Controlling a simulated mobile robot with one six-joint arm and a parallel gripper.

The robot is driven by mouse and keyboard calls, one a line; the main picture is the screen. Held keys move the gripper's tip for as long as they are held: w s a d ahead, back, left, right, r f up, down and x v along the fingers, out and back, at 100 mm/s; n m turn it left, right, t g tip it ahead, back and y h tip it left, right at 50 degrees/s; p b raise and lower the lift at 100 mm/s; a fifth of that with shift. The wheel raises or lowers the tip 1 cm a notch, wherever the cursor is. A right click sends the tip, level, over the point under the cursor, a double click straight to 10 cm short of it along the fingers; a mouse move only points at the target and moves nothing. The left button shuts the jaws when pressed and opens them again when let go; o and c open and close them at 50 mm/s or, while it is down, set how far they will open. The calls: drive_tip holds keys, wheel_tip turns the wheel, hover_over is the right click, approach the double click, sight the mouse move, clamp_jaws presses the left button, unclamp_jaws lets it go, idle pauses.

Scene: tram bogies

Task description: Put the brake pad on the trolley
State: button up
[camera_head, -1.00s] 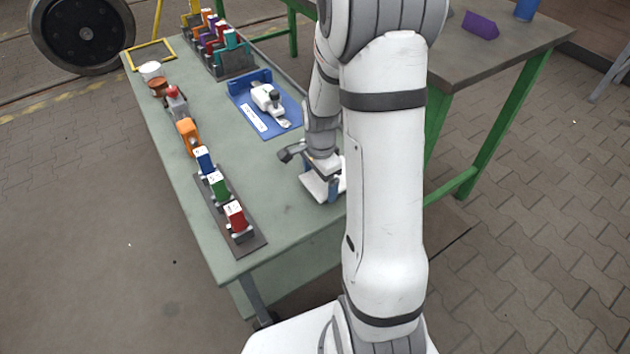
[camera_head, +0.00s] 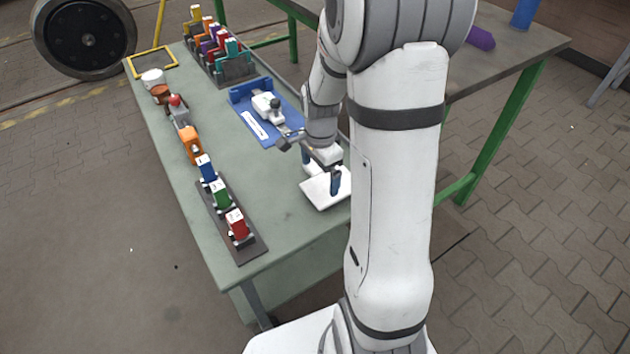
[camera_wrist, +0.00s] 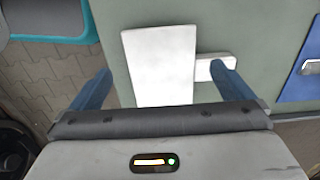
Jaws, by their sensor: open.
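A flat white plate (camera_head: 325,193) lies on the green-topped table below my gripper; it may be the brake pad, but I cannot tell for sure. In the wrist view the same plate (camera_wrist: 160,62) lies between the two blue fingers, with a small white block (camera_wrist: 205,70) beside its right edge. My gripper (camera_head: 320,169) is open above the plate. I cannot make out the trolley with certainty; a grey surface with a teal edge (camera_wrist: 45,37) shows at the wrist view's upper left.
A blue tray (camera_head: 243,95) holding a white device is left of my gripper. Red, green and blue blocks stand on a dark strip (camera_head: 252,252) along the near-left edge. A rack (camera_head: 232,70) of coloured items is at the back. A second table (camera_head: 490,75) stands right.

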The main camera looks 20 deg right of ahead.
wheel_tip(320, 180, up, 6)
drive_tip(key=p, duration=0.1)
drive_tip(key=s+a+r+n, duration=0.4)
drive_tip(key=s+n, duration=0.3)
drive_tip(key=n, duration=0.1)
drive_tip(key=s+a+r+n+t, duration=0.1)
drive_tip(key=s+a+r+n, duration=0.2)
drive_tip(key=s+n, duration=0.5)
drive_tip(key=shift+a+r, duration=0.35)
drive_tip(key=shift+a, duration=0.1)
wheel_tip(320, 180, up, 23)
drive_tip(key=t+p, duration=0.1)
drive_tip(key=p, duration=1.9)
drive_tip(key=shift+t+p, duration=0.3)
drive_tip(key=shift+w, duration=0.1)
